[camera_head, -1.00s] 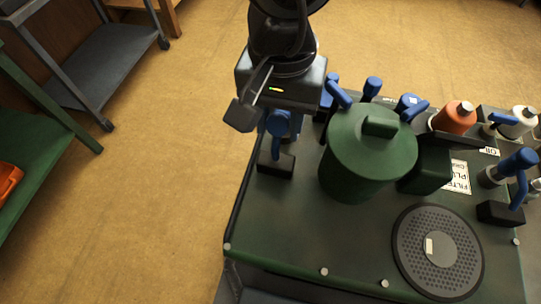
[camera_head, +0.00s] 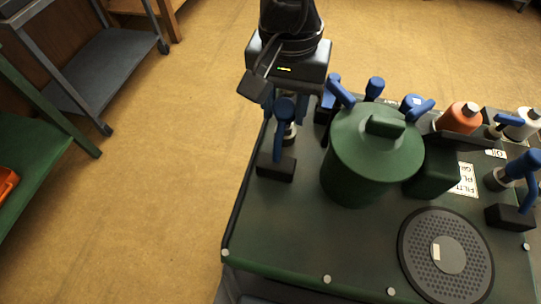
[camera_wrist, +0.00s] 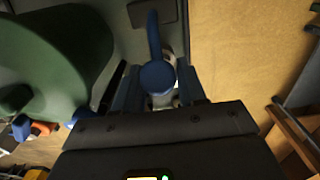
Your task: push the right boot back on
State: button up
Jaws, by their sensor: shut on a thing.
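A green lidded canister (camera_head: 372,160) stands close to the right of my gripper. Another blue boot (camera_head: 520,165), an orange bottle (camera_head: 462,117) and a round black grille (camera_head: 445,260) are farther right. Open floor lies to the left, with a green bench (camera_head: 30,160) beyond.

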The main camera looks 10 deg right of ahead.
jog(key=shift+w+d+f+b, duration=0.2)
jog(key=shift+w+f+b, duration=0.2)
jog(key=shift+w, duration=0.1)
jog(key=shift+w+d+f+b, duration=0.15)
jog(key=shift+w+f+b, duration=0.1)
jog(key=shift+w+f, duration=0.2)
jog(key=shift+w+d+f+b, duration=0.15)
jog(key=shift+w+f+b, duration=0.25)
jog(key=shift+f+b, duration=0.1)
jog(key=shift+w+d+f+b, duration=0.15)
jog(key=shift+w+f+b, duration=0.2)
jog(key=shift+f+b, duration=0.15)
jog(key=o, duration=0.6)
jog(key=shift+o, duration=0.2)
jog(key=shift+r, duration=0.1)
notch_tip(320, 180, up, 7)
jog(key=p, duration=0.3)
